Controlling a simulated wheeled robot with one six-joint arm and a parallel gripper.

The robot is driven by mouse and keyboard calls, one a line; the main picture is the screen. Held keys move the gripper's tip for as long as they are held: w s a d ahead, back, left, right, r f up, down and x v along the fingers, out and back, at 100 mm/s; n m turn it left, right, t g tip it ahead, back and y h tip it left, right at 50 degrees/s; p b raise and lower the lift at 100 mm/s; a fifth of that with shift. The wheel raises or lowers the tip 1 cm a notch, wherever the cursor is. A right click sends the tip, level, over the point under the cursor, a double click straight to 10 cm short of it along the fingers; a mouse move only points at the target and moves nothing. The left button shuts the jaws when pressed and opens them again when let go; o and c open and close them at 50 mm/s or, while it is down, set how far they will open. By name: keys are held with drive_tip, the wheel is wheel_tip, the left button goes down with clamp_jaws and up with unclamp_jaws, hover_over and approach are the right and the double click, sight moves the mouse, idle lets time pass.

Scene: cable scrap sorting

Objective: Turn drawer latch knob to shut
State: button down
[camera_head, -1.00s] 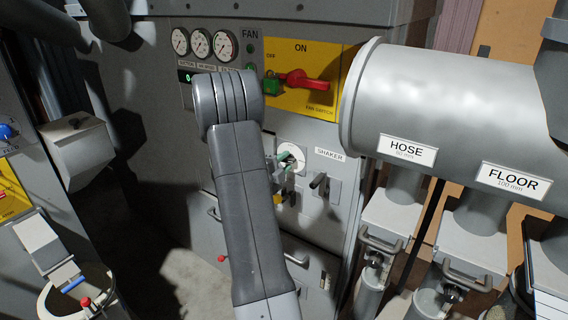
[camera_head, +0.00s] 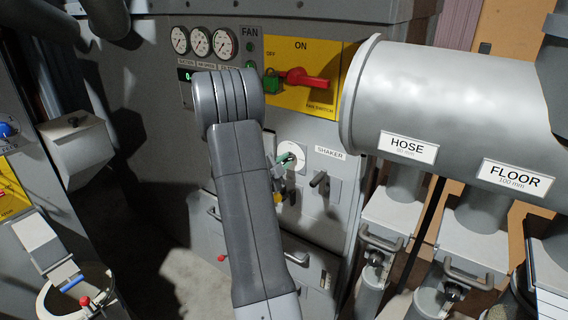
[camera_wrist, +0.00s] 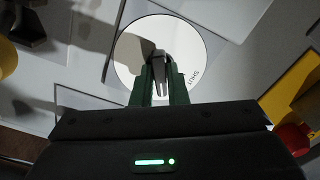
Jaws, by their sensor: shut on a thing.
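The latch knob (camera_wrist: 159,60) is a narrow grey grip on a round white dial (camera_wrist: 128,50). The dial has the word SHUT printed near its edge, at the lower right in the wrist view. My gripper (camera_wrist: 160,72) has green fingers closed on the knob, one on each side. In the head view the white dial (camera_head: 294,150) sits on the grey cabinet panel, left of the SHAKER label. The green fingertips (camera_head: 286,159) reach it from the lower left. My arm hides part of the panel, and the knob itself is mostly covered there.
A red fan switch (camera_head: 303,79) with a green padlock (camera_head: 272,83) is above the dial. A shaker lever (camera_head: 319,181) is close at its right. A large grey duct (camera_head: 440,105) juts out at the right. A drawer handle (camera_head: 297,257) lies below.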

drive_tip(key=n+p, duration=0.1)
drive_tip(key=n, duration=0.5)
drive_tip(key=shift+n, duration=0.3)
drive_tip(key=n+p, duration=0.2)
drive_tip(key=n, duration=0.3)
drive_tip(key=shift+n, duration=0.4)
drive_tip(key=c, duration=1.4)
unclamp_jaws()
drive_tip(key=shift+c, duration=0.2)
drive_tip(key=b+v, duration=0.2)
drive_tip(key=v, duration=1.1)
drive_tip(key=shift+s+a+b, duration=0.25)
drive_tip(key=shift+s+b, duration=0.05)
drive_tip(key=shift+s, duration=0.05)
